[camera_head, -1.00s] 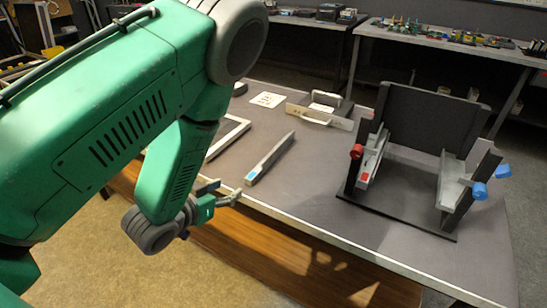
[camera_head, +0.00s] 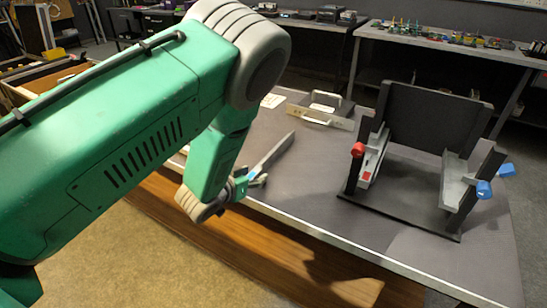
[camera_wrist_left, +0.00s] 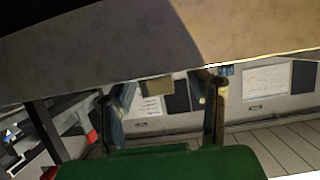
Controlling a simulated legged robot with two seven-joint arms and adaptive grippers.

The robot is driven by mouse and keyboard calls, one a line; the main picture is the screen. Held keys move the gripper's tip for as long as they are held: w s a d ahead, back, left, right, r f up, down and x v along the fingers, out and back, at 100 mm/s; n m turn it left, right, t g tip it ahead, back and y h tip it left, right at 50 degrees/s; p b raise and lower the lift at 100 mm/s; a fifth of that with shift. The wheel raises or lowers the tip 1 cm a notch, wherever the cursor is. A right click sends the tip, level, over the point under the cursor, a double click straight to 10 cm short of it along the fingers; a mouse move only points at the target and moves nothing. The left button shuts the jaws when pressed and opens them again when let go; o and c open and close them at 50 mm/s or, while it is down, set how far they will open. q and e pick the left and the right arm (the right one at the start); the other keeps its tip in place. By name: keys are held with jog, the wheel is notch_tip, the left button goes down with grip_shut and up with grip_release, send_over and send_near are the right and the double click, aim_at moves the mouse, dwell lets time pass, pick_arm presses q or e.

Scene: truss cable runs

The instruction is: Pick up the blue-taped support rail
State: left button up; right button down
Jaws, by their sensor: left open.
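The support rail (camera_head: 272,153) is a slim grey bar lying on the grey table (camera_head: 330,180), slanting away from the front edge. Its near end, with a little blue showing, is partly hidden by my left gripper (camera_head: 258,181). That gripper is at the table's front edge, beside the rail's near end; I cannot tell whether it touches. In the left wrist view the two fingers of my left gripper (camera_wrist_left: 167,98) stand apart, and I cannot make out the rail between them. My right gripper is not in view.
A dark fixture (camera_head: 432,115) with grey brackets, a red knob (camera_head: 357,150) and blue knobs (camera_head: 484,189) stands on the right of the table. A tray with a handle (camera_head: 320,115) lies behind the rail. The table's front middle is clear.

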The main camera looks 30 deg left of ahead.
pick_arm(q)
jog(key=shift+c, duration=0.4)
grip_shut()
jog(key=shift+r, duration=0.1)
notch_tip(320, 180, up, 10)
jog(key=shift+f+p, duration=0.1)
jog(key=shift+p, duration=0.85)
